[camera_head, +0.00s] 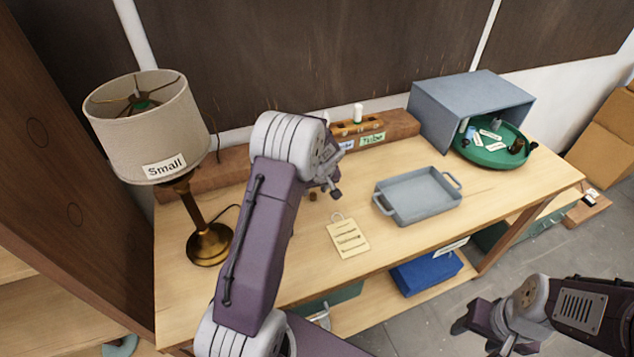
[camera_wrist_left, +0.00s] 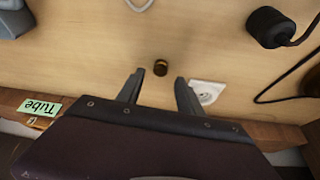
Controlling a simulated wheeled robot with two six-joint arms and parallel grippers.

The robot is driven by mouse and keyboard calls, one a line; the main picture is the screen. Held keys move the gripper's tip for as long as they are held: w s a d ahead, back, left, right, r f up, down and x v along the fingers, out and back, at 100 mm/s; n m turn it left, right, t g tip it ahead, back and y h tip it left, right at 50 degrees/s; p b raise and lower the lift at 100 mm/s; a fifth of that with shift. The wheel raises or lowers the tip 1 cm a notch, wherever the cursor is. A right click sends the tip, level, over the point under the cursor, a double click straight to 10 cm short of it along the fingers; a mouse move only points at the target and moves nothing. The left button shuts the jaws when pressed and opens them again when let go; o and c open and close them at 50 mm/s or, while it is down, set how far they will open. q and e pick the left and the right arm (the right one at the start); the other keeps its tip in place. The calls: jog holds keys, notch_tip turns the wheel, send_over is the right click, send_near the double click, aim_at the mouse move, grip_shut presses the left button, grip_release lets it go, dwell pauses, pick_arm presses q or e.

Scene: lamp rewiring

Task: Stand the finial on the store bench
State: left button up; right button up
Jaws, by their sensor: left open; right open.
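A small brass piece that looks like the finial (camera_head: 312,196) stands on the wooden bench (camera_head: 290,285), just beside my left gripper (camera_head: 331,187). In the left wrist view the brass piece (camera_wrist_left: 160,67) lies just beyond the gap between the fingertips of my left gripper (camera_wrist_left: 157,85). These fingers are apart with nothing between them. I cannot tell how high they are above the bench. My right gripper (camera_head: 482,330) is open and empty, off the front of the bench at the lower right.
A brass lamp (camera_head: 208,243) with a shade marked Small stands at the left. A grey tray (camera_head: 418,196), a paper tag (camera_head: 348,238), a green turntable (camera_head: 490,155) and a grey open box (camera_head: 470,95) are further right. The wrist view shows a black corded piece (camera_wrist_left: 268,27) and a white square (camera_wrist_left: 206,92).

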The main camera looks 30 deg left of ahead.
pick_arm(q)
jog(key=v, duration=0.9)
jog(key=s+d+f+m+g+h, duration=0.1)
jog(key=s+d+m, duration=0.3)
jog(key=s, duration=0.6)
jog(key=s+d+f+m+g+h, duration=0.1)
jog(key=s+d+f+m+h, duration=0.1)
jog(key=s+d, duration=0.5)
jog(key=s+f+m, duration=0.1)
jog(key=s+m, duration=0.1)
jog(key=s, duration=0.2)
jog(key=shift+s+d+m, duration=0.3)
jog(key=shift+s, duration=0.15)
